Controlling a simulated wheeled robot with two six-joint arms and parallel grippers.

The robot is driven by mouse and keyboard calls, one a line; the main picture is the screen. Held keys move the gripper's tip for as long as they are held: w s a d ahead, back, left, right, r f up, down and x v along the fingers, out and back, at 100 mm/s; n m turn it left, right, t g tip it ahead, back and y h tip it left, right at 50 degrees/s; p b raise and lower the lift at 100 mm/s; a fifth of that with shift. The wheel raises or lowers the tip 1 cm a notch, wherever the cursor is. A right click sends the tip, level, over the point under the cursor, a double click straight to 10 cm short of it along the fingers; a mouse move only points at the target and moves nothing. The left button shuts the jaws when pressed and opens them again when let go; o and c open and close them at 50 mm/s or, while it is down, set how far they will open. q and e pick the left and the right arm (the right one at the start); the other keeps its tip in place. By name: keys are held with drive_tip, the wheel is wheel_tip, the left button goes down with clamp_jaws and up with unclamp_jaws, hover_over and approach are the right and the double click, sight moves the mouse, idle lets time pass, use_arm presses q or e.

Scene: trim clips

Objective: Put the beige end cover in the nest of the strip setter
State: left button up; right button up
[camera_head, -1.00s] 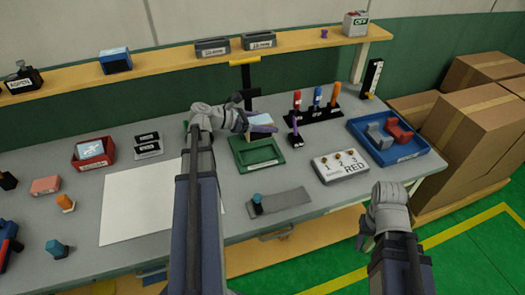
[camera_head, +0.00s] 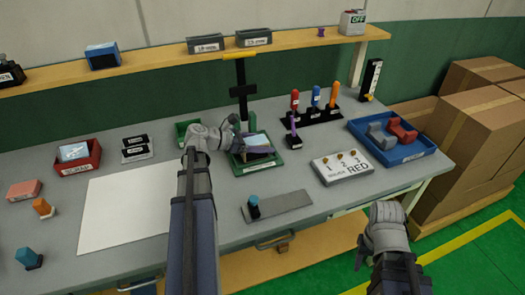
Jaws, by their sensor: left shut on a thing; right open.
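My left gripper (camera_head: 238,143) is over the green tray (camera_head: 247,169) in the middle of the bench. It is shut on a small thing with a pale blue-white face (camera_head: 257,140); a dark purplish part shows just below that. The gripper hides much of it, and I cannot tell whether it touches the tray. No clearly beige cover can be made out. A black upright with a yellow T-handle (camera_head: 240,57) stands behind the tray; I cannot tell whether it is the strip setter, and no nest can be made out. My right gripper (camera_head: 364,252) is open and empty off the bench's front edge.
A rack of coloured handles (camera_head: 312,116) and a blue tray (camera_head: 408,155) are right. A red bin (camera_head: 77,160) and a bare white sheet (camera_head: 125,212) are left.

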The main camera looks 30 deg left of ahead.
use_arm(q)
drive_tip(key=shift+f, duration=0.25)
use_arm(e)
drive_tip(key=shift+f, duration=0.25)
use_arm(q)
drive_tip(key=shift+f, duration=0.2)
drive_tip(key=o, duration=1.5)
drive_tip(key=shift+s+a+r+p, duration=0.15)
drive_tip(key=shift+r+p, duration=0.15)
drive_tip(key=shift+r, duration=0.1)
drive_tip(key=p+v, duration=0.4)
drive_tip(key=v, duration=0.6)
drive_tip(key=shift+s+a+r, duration=0.1)
drive_tip(key=shift+a+r, duration=0.05)
drive_tip(key=shift+s+a+r, duration=0.1)
drive_tip(key=shift+s+a, duration=0.2)
drive_tip(key=shift+s, duration=0.1)
use_arm(e)
drive_tip(key=shift+r, duration=2.3)
